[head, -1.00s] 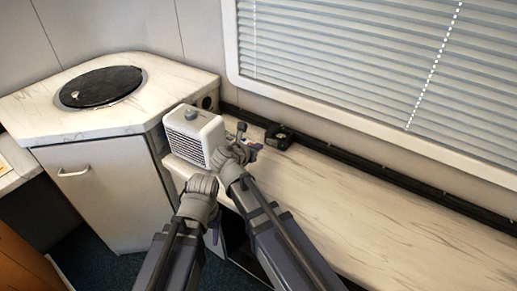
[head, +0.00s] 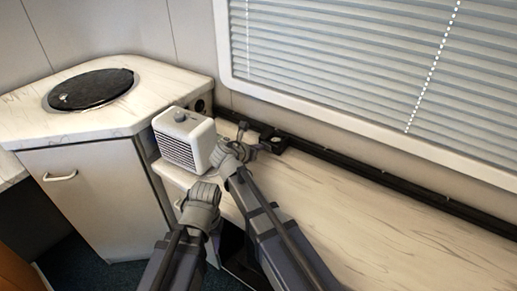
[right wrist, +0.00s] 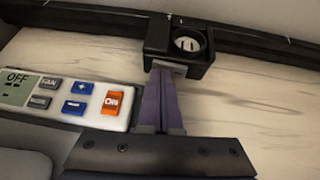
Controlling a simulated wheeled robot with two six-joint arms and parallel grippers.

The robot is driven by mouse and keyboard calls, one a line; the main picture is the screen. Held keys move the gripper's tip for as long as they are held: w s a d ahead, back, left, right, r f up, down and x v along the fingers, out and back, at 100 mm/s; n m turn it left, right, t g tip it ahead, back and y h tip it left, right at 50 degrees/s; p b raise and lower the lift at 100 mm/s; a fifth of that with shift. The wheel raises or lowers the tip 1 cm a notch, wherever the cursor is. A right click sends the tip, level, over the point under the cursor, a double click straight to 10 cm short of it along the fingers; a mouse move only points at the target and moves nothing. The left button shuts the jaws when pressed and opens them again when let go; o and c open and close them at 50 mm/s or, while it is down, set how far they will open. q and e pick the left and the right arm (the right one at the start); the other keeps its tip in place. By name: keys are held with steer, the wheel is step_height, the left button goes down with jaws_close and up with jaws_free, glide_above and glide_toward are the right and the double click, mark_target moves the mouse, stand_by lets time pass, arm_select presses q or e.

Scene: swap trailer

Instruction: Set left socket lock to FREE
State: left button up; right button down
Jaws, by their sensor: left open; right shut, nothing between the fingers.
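A black socket housing (head: 274,141) sits on the counter against the black rail. In the right wrist view the socket housing (right wrist: 188,42) holds a round pale socket, with a small grey tab at its front lower edge. My right gripper (right wrist: 166,72) is shut and empty, its purple fingers together and their tips at or just before that tab. Contact cannot be told. In the head view my right gripper (head: 243,149) is beside the white box. My left gripper (head: 204,186) is lower left, in front of the counter; its fingertips are mostly hidden. No FREE marking is readable.
A white box with a grille and knob (head: 182,139) stands left of the right gripper. A white control panel (right wrist: 70,98) reads OFF and has an orange ON button. A cabinet with a round black lid (head: 92,89) is at left. The counter (head: 370,220) is clear to the right.

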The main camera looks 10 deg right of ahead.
steer(key=shift+w, duration=0.1)
steer(key=shift+d, duration=0.1)
steer(key=shift+s+d, duration=0.55)
steer(key=shift+s, duration=0.1)
steer(key=shift+r, duration=0.1)
